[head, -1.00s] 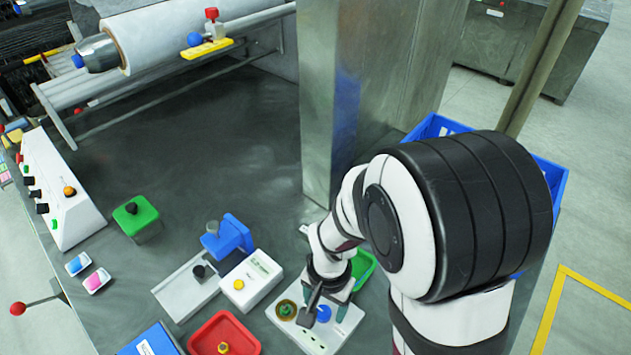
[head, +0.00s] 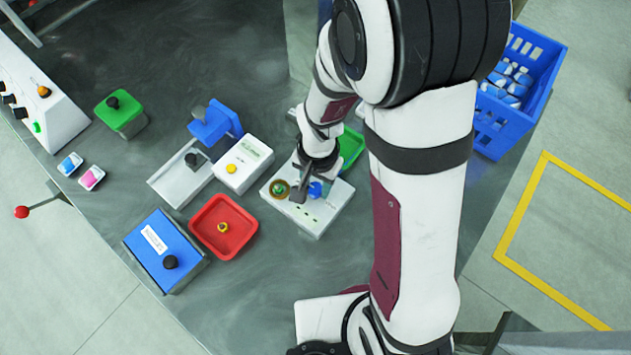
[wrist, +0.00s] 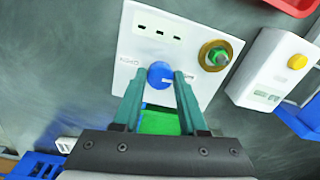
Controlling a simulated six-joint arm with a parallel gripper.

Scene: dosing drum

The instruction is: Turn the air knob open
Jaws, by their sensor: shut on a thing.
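A white panel box (head: 312,218) stands on the dark table, under my gripper. In the wrist view the white panel (wrist: 145,45) carries a round blue knob (wrist: 158,72) near its edge. A brass fitting with a green top (wrist: 216,56) is beside it, with several small dark slots further off. The blue knob also shows in the head view (head: 315,189). My gripper (wrist: 163,76) points down at the panel, its two teal fingers shut on the blue knob, one on each side. Lettering near the knob is partly hidden by the fingers.
Close by are a green tray (head: 352,146) behind the panel, a white box with a yellow button (head: 243,165), a red tray (head: 223,205) and a blue box with a black knob (head: 160,252). A blue crate (head: 532,85) of bottles stands at right.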

